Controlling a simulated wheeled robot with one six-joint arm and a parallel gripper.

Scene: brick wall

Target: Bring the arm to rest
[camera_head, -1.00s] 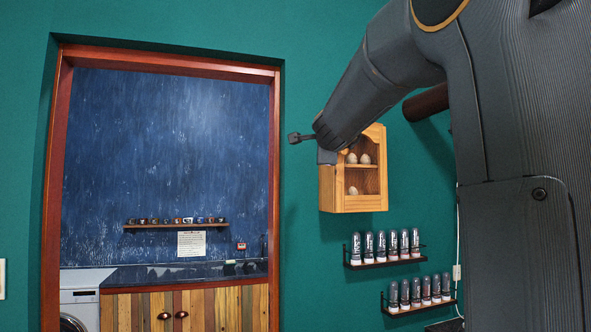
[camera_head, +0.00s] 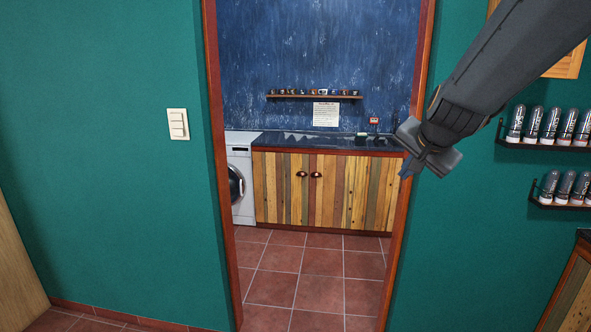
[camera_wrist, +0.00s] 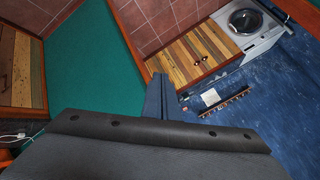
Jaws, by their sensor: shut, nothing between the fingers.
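My gripper (camera_head: 406,168) shows in the head view at the end of my dark arm, which reaches in from the upper right. It hangs in the air in front of the right side of the doorway frame (camera_head: 406,220). Its narrow fingers are together and hold nothing. In the wrist view the fingers (camera_wrist: 158,95) also show closed, over the dark edge of the wrist. The wrist view is turned, with the blue wall at the lower right.
Through the doorway stand a wooden cabinet (camera_head: 330,190), a washing machine (camera_head: 240,178) and a shelf of cups (camera_head: 312,97). At right, wall racks (camera_head: 545,143) hold several bottles near my arm. A light switch (camera_head: 178,124) is on the green wall. The tiled doorway floor (camera_head: 310,270) is clear.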

